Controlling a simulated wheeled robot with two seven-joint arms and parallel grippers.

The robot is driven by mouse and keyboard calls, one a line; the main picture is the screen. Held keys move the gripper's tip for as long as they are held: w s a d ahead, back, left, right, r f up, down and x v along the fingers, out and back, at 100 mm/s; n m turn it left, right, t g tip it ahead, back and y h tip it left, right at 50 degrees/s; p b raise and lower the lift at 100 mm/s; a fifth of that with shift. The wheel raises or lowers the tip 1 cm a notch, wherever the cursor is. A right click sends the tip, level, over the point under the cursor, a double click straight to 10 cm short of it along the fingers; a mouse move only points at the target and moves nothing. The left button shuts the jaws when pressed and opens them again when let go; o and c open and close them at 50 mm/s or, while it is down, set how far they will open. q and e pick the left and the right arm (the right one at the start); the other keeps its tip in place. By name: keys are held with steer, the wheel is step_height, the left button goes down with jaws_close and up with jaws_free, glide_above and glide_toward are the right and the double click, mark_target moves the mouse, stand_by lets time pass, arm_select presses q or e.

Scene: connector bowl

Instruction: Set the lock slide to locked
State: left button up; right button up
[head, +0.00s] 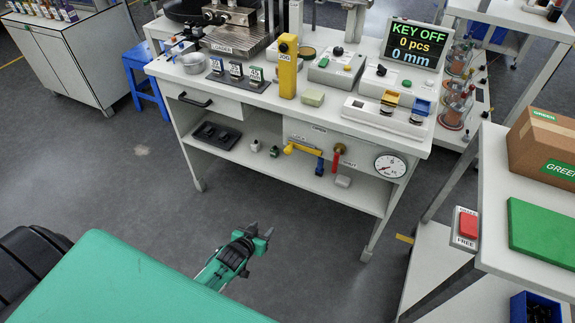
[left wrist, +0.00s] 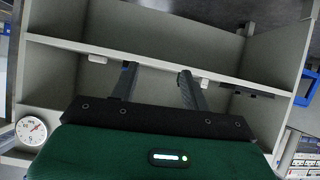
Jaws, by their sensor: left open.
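A red slide block (head: 468,226) sits on a small grey plate (head: 459,244) at the front left edge of the right-hand table. The word FREE shows at the plate's lower end. The upper label is too small to read surely, and I cannot tell which end the block is set to. My left gripper (head: 260,234) is low in front of the workbench, well left of the plate and apart from it. In the left wrist view its two dark fingers (left wrist: 158,72) are spread with nothing between them. My right gripper is not in view.
The right-hand table (head: 492,190) carries a cardboard box (head: 545,140) and a green pad (head: 545,238). A blue bin (head: 535,308) stands below. The floor between bench and table is clear.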

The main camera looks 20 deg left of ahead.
arm_select(q)
steer(key=w+r+t+b, duration=0.4)
steer(key=w+r+b, duration=0.15)
steer(key=r, duration=0.45)
steer(key=t+b, duration=0.2)
steer(key=b, duration=0.1)
glide_toward(287, 153)
steer(key=s, duration=0.3)
steer(key=shift+n+h, duration=0.4)
steer(key=w+b, duration=0.2)
steer(key=w, duration=1)
steer(key=shift+f, duration=0.1)
steer(key=shift+w, duration=0.7)
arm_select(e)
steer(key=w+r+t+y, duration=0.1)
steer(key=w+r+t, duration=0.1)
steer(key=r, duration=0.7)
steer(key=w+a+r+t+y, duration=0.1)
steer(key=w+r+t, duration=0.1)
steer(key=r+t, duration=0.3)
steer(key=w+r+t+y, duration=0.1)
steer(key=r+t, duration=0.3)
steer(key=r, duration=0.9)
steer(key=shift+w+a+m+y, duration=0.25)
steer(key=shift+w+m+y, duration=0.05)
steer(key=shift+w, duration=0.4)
arm_select(q)
steer(key=shift+d, duration=0.1)
jaws_close()
